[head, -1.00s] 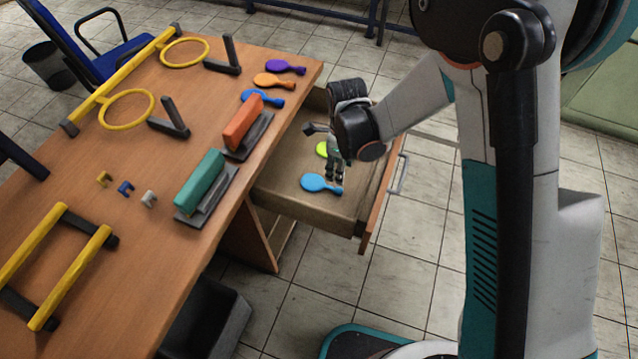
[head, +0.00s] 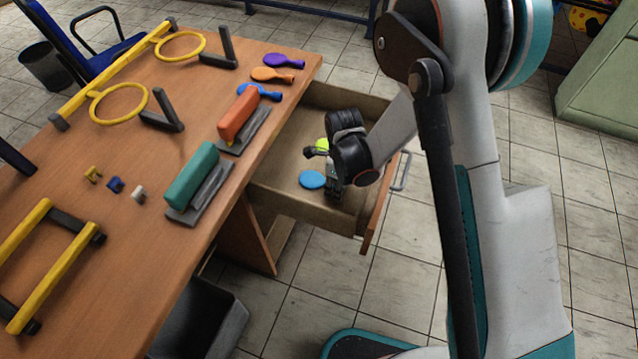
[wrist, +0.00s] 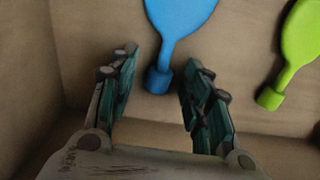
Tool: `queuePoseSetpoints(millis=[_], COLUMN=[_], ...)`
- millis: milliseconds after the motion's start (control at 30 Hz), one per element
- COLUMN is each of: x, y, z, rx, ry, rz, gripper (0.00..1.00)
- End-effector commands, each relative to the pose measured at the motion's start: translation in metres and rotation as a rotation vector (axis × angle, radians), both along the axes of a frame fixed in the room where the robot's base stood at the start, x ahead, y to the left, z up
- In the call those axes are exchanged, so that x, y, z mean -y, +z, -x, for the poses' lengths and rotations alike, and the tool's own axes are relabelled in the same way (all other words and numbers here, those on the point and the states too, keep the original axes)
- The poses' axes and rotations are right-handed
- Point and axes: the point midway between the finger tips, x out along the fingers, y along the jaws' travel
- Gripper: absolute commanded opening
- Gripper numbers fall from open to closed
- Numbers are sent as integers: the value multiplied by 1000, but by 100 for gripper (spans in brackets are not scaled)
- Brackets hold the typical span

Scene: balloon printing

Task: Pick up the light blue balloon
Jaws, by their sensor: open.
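The light blue balloon (head: 311,180) lies flat on the floor of the open drawer (head: 290,205). In the head view its neck is hidden behind my gripper (head: 334,190). In the wrist view the balloon (wrist: 180,25) has its neck pointing toward me. My gripper (wrist: 160,88) is open, with one finger on each side of the neck end. The fingers appear apart from the balloon, and nothing is held. I cannot tell the exact height of the fingertips over the drawer floor.
A lime green balloon (wrist: 298,45) lies to the right in the same drawer. The drawer walls stand close around my gripper. On the desk (head: 120,190) are purple (head: 283,60), orange (head: 272,74) and darker blue (head: 256,91) balloons, and orange (head: 238,115) and teal (head: 192,177) blocks.

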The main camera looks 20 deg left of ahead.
Motion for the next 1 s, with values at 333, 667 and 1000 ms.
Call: queuePoseSetpoints(millis=[333, 667, 1000], x=[0, 0, 0], y=[1, 1, 23], z=[0, 0, 0], rx=[0, 0, 0], ry=[0, 0, 0], rz=[0, 0, 0], gripper=[16, 12, 12])
